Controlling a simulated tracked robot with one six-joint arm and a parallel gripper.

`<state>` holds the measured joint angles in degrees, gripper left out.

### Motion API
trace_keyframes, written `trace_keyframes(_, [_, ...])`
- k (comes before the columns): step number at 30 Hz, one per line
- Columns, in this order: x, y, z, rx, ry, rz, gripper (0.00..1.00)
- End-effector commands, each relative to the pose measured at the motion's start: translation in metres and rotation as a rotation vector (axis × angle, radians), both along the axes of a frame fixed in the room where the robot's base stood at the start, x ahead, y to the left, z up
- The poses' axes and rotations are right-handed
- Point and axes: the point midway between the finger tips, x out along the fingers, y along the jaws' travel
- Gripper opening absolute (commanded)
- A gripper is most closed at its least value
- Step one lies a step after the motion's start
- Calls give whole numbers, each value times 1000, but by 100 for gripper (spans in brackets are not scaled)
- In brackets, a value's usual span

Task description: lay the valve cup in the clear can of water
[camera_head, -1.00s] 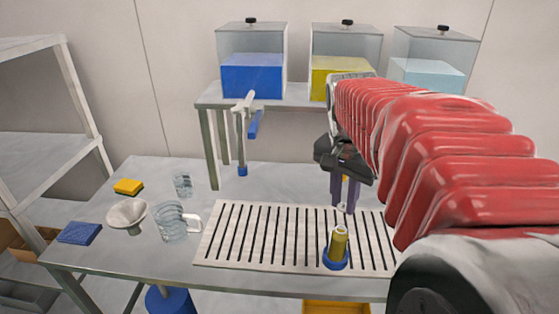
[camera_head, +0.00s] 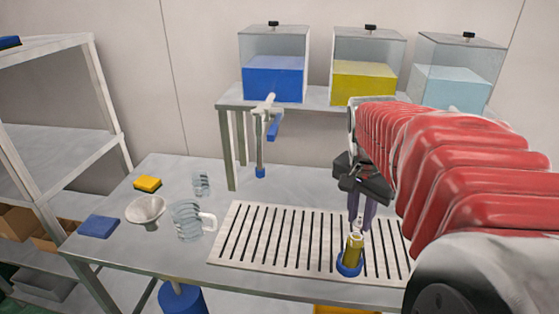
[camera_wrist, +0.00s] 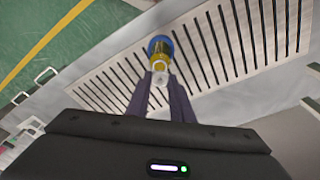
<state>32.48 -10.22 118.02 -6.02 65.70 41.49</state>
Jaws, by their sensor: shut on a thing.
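A small can (camera_head: 353,249) with yellow contents stands upright in a blue holder (camera_head: 349,267) on the slotted tray (camera_head: 265,238). The can (camera_wrist: 157,62) and holder (camera_wrist: 158,41) also show in the wrist view. My gripper (camera_head: 361,212) has purple fingers just above and behind the can. In the wrist view my gripper (camera_wrist: 161,88) is shut on a small pale part, the valve cup (camera_wrist: 160,77), whose lower end overlaps the can's top in the picture. I cannot tell whether they touch. No can of plain clear water is evident on the tray.
A clear jug (camera_head: 188,222), a glass (camera_head: 201,184), a funnel (camera_head: 146,210), a yellow sponge (camera_head: 147,184) and a blue cloth (camera_head: 98,227) lie left of the tray. Tanks of blue (camera_head: 273,80), yellow and pale liquid stand behind. The tray's left part is free.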

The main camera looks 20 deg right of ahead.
Motion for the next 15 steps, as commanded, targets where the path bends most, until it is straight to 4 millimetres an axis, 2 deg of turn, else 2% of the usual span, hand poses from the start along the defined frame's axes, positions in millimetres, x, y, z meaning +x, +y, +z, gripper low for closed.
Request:
trace_keyframes(9, [0, 0, -22, 1, 1, -1, 0])
trace_keyframes(15, [0, 0, -27, 1, 1, -1, 0])
